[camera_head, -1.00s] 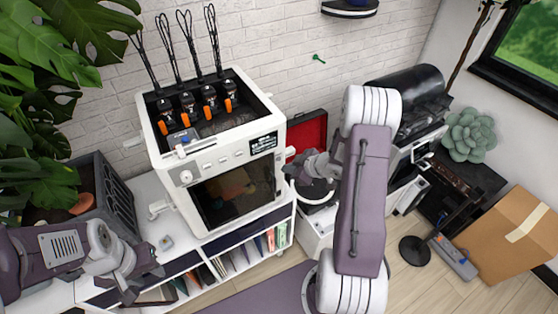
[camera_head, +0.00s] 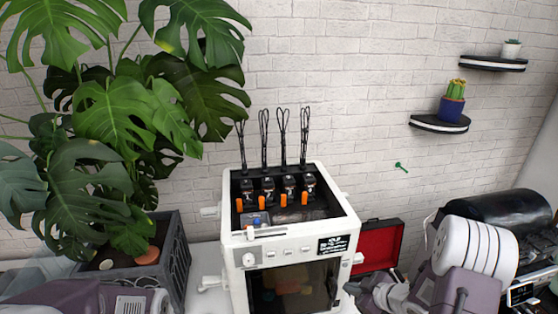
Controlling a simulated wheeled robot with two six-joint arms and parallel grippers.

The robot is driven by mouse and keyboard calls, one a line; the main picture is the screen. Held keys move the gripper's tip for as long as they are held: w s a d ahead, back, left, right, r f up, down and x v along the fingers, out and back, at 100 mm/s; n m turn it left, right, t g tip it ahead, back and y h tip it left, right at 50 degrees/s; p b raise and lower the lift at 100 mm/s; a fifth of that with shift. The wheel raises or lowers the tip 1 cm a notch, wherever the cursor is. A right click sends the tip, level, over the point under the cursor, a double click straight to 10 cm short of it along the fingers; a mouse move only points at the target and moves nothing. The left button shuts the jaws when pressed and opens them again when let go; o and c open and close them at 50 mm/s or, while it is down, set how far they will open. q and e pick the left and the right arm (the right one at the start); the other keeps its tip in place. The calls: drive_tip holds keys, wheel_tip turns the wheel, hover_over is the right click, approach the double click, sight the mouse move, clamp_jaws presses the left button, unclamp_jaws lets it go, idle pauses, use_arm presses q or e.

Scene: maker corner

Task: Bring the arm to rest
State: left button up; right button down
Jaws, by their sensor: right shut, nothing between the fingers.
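My right arm comes in from the lower right, with its large white joint (camera_head: 478,248) and purple-grey links. My right gripper (camera_head: 356,290) is low in the picture, shut and empty, in front of the right edge of the white machine (camera_head: 290,256). I cannot tell whether it touches the machine. Part of my left arm (camera_head: 128,303) shows at the bottom left edge; its gripper is below the picture.
An open red case (camera_head: 379,245) stands right of the machine. A black cylinder (camera_head: 512,211) lies behind my right arm. A leafy plant (camera_head: 118,115) in a dark crate (camera_head: 178,262) fills the left. Wall shelves (camera_head: 425,124) hang at right.

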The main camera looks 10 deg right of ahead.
drive_tip(key=w+a+h+b, duration=0.2)
drive_tip(key=w+a+b, duration=0.1)
drive_tip(key=a+b, duration=0.6)
drive_tip(key=s+f+m+g+h, duration=0.1)
drive_tip(key=s+f+m+g, duration=0.2)
drive_tip(key=s, duration=0.6)
drive_tip(key=s+f+m+g, duration=0.3)
drive_tip(key=s+m, duration=0.3)
drive_tip(key=s, duration=0.4)
drive_tip(key=shift+s+a+m+g+h, duration=0.2)
drive_tip(key=shift+s+m+g+h, duration=0.15)
drive_tip(key=shift+g, duration=0.45)
